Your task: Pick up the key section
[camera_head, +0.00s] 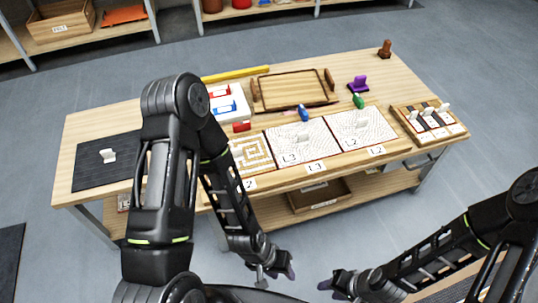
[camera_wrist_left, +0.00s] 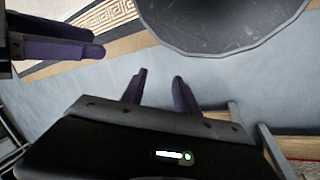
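A square panel with a tan and white Greek-key pattern (camera_head: 252,153), which looks like the key section, lies at the front of the table, left of the white panels. My left arm crosses in front of its left side. Part of a key pattern also shows at the top of the left wrist view (camera_wrist_left: 104,17). My left gripper (camera_head: 279,270) hangs empty in front of the table, well away from the panel; its two purple fingers stand apart in the left wrist view (camera_wrist_left: 158,88). My right gripper (camera_head: 332,289) is also empty, low in front of the table, its fingertips apart.
Two white patterned panels (camera_head: 301,146) with grips lie right of the key panel. A dark mat (camera_head: 88,173) with a white grip is at the left. A wooden tray (camera_head: 291,90), purple stand (camera_head: 358,85) and rack (camera_head: 428,122) are also on the table (camera_head: 402,82).

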